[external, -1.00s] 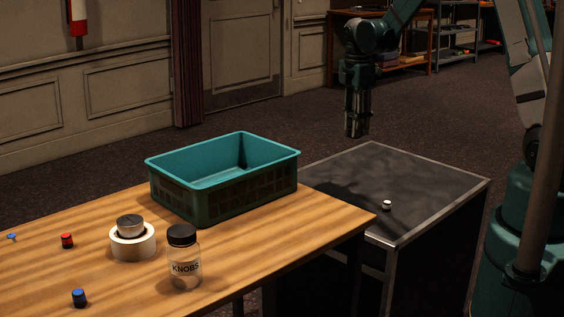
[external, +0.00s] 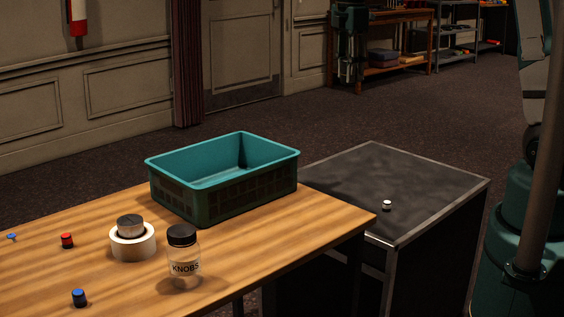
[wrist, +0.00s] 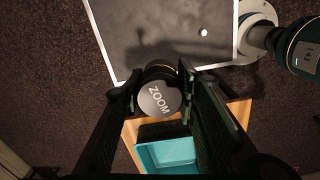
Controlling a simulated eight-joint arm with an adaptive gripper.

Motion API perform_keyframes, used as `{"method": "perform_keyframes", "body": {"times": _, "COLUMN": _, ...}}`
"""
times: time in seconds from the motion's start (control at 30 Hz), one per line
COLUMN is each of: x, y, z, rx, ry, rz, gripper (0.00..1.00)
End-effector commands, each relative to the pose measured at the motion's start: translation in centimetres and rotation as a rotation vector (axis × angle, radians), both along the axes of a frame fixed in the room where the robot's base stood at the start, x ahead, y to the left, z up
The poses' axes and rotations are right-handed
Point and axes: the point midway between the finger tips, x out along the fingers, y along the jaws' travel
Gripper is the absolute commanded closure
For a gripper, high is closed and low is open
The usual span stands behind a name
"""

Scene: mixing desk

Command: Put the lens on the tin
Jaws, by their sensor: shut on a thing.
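My gripper (external: 350,72) is high up at the top of the external view, above and behind the dark cabinet. In the wrist view its fingers (wrist: 158,92) are shut around the lens (wrist: 158,101), a dark round piece with ZOOM on its face and a thin yellow ring. A small silver round piece (external: 130,225), which looks like the tin, sits on or in a white tape roll (external: 133,249) on the wooden desk. My gripper is well away from it. I cannot tell whether the silver piece rests on the roll or inside its hole.
A teal crate (external: 222,137) stands at the back of the wooden desk. A KNOBS jar (external: 185,262) stands beside the tape roll. Red (external: 67,240) and blue (external: 79,297) knobs lie at the left. A white knob (external: 387,205) sits on the otherwise clear dark cabinet (external: 350,175).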

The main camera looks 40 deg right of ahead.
Motion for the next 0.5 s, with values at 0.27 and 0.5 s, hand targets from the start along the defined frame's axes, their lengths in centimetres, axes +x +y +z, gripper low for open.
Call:
{"method": "perform_keyframes", "body": {"times": 0.27, "x": 2.5, "y": 5.0, "z": 0.4, "rx": 0.000, "ry": 0.000, "rz": 0.096, "gripper": 0.87}}
{"method": "perform_keyframes", "body": {"times": 0.5, "x": 4.8, "y": 11.0, "z": 0.6, "rx": 0.000, "ry": 0.000, "rz": 0.206, "gripper": 0.87}}
